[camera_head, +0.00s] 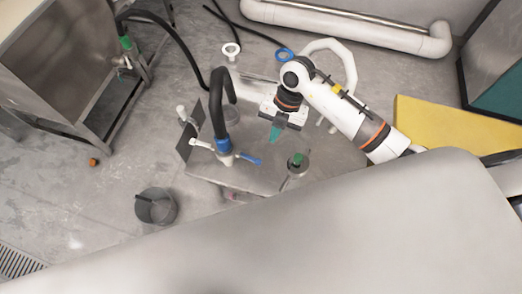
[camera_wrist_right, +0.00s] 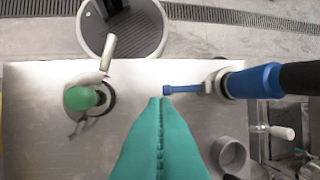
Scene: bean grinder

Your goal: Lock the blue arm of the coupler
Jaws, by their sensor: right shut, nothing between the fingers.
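The coupler (camera_head: 222,146) has a blue collar on a black hose and stands over the metal table. Its blue arm (camera_head: 248,158) sticks out to the right, and a white arm (camera_head: 200,143) sticks out to the left. In the right wrist view the blue arm (camera_wrist_right: 182,89) points left from the blue coupler body (camera_wrist_right: 255,81). My right gripper (camera_head: 274,135) has teal fingers, shut and empty, to the right of and behind the blue arm. In the wrist view its fingertips (camera_wrist_right: 160,101) appear close to the blue arm's free end; contact cannot be told. My left gripper is not in view.
A canister with a green knob (camera_head: 297,160) stands at the table's right front; it also shows in the wrist view (camera_wrist_right: 80,98). A grey cup (camera_wrist_right: 230,153) is behind the coupler. A grey bucket (camera_head: 156,206) is on the floor. The metal table top (camera_head: 262,180) has bare room.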

